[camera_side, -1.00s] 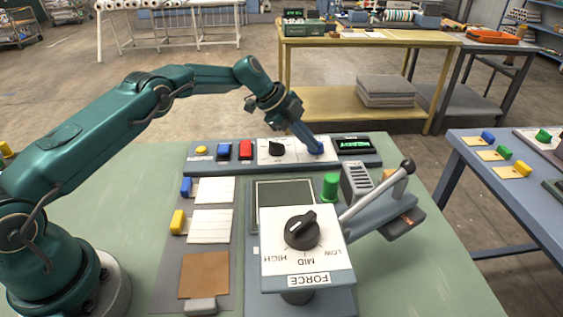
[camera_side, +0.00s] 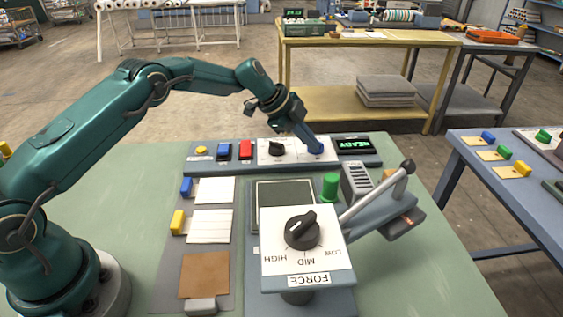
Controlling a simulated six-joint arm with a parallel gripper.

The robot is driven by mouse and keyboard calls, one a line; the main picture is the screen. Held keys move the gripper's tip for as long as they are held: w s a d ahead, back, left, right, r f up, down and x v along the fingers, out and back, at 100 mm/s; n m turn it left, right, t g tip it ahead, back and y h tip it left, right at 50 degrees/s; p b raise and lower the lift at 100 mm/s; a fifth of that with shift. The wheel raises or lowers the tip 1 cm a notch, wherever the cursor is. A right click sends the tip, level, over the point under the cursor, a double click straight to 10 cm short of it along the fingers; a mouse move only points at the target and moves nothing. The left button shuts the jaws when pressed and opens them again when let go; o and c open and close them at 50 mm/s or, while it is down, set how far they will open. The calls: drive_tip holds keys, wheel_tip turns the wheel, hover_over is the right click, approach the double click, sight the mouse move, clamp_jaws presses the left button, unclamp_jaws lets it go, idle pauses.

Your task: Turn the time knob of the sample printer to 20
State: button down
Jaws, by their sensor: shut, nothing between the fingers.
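The control panel (camera_side: 200,168) lies along the back of the green table. Its white plate (camera_side: 297,158) carries a black knob (camera_side: 276,149) on the left. My gripper (camera_side: 318,150) is shut and points down at the right part of this plate, where a second knob would be hidden under the blue fingers. I cannot tell whether the fingertips touch anything. The markings on the plate are too small to read. A display (camera_side: 352,143) right of my gripper glows green and reads READY.
Yellow, blue (camera_side: 223,151) and red (camera_side: 246,150) buttons sit left of the plate. In front stand the press with its FORCE knob (camera_side: 302,230), a green cylinder (camera_side: 330,186) and a lever (camera_side: 377,190). Sample cards (camera_side: 210,225) lie to the left.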

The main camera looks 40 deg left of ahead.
drive_tip(key=shift+d+n, duration=0.15)
drive_tip(key=shift+n, duration=0.35)
drive_tip(key=shift+w+d+n+t+y, duration=0.1)
drive_tip(key=shift+d+n+t+y, duration=0.25)
drive_tip(key=shift+n+y, duration=0.4)
drive_tip(key=n, duration=0.1)
drive_tip(key=n+y, duration=0.2)
drive_tip(key=n, duration=0.1)
drive_tip(key=shift+w+d+t, duration=0.35)
drive_tip(key=shift+w+d, duration=0.35)
drive_tip(key=shift+w, duration=0.2)
drive_tip(key=shift+a, duration=0.1)
idle(0.6)
